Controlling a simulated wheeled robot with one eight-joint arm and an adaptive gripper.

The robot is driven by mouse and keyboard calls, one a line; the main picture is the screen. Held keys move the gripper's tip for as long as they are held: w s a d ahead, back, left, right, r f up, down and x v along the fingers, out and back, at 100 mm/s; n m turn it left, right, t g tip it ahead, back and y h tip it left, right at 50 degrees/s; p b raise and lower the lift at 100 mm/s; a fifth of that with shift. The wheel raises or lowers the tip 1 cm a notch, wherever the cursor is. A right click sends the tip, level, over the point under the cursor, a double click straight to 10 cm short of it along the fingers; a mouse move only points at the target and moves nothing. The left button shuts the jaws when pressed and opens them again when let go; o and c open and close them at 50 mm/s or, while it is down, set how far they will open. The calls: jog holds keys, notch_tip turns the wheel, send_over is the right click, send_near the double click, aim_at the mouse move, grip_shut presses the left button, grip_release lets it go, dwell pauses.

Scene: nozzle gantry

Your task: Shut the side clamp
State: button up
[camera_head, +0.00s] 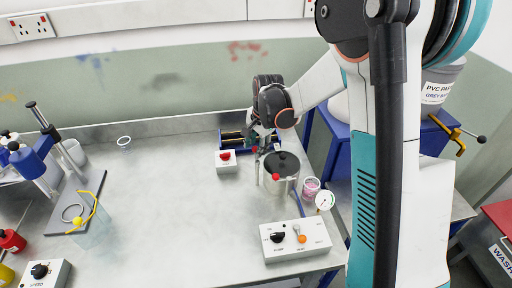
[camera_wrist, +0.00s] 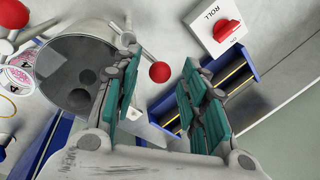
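A red ball knob (camera_head: 276,177) sits at the pot's front rim in the head view. In the wrist view, a red ball knob (camera_wrist: 160,72) lies between the fingertips in the picture, on a small metal lever beside the pot; I cannot tell which clamp it belongs to. My gripper (camera_wrist: 160,64) is open, with its teal-padded fingers apart. In the head view my gripper (camera_head: 264,146) is just behind the pot, partly hidden.
A white box with a red knob (camera_head: 225,158) and a blue roller unit (camera_head: 232,140) stand left of the gripper. The bench middle is clear.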

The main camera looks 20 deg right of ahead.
jog(key=shift+f, duration=0.15)
jog(key=shift+c, duration=0.4)
grip_shut()
jog(key=shift+a, duration=0.1)
jog(key=n, duration=0.2)
jog(key=a+n, duration=0.1)
jog(key=shift+w+a+n+y+b, duration=0.1)
jog(key=shift+n+y+b, duration=0.2)
jog(key=shift+n, duration=0.1)
jog(key=shift+s+a+n+g+b, duration=0.2)
jog(key=shift+s+a+n+g, duration=0.35)
jog(key=shift+n, duration=1.8)
jog(key=shift+s+a+n+g+b, duration=0.15)
jog(key=shift+s+a+n+g, duration=0.4)
jog(key=shift+n, duration=1.85)
jog(key=shift+s+a+n+g+b, duration=0.2)
jog(key=shift+s+a+n+g, duration=0.3)
jog(key=shift+n, duration=1.85)
jog(key=shift+s+a, duration=0.1)
jog(key=shift+a, duration=0.05)
